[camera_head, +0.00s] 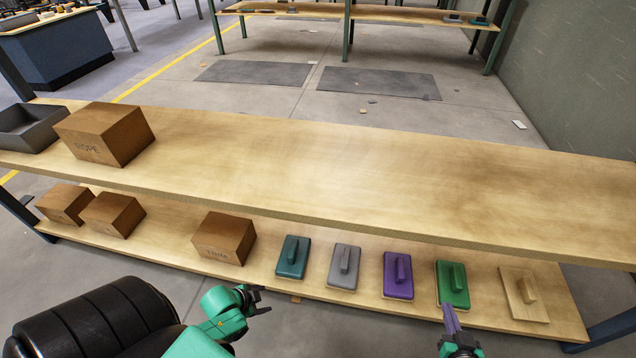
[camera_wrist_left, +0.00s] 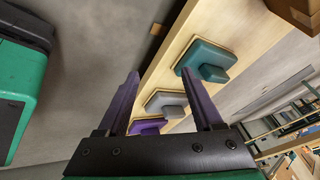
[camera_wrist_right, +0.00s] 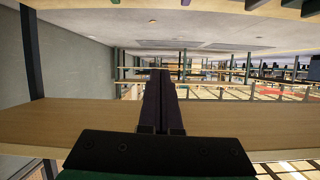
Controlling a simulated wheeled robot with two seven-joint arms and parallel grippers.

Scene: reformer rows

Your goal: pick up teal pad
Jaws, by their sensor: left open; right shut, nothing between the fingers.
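The teal pad (camera_head: 293,257) lies on the lower shelf, a flat block with a raised handle, left of the grey pad (camera_head: 344,265). It also shows in the left wrist view (camera_wrist_left: 205,58), ahead of the fingers. My left gripper (camera_head: 262,299) is open and empty, in front of the shelf and to the lower left of the teal pad. In its own view the open fingers (camera_wrist_left: 162,100) point toward the row of pads, apart from the teal pad. My right gripper (camera_head: 447,308) is shut and empty, by the green pad (camera_head: 452,283) at the shelf's front edge.
A purple pad (camera_head: 397,275) and a wooden pad (camera_head: 524,294) share the lower shelf (camera_head: 180,239). A brown box (camera_head: 224,238) stands left of the teal pad. The upper shelf (camera_head: 330,180) overhangs behind the pads; its right part is clear.

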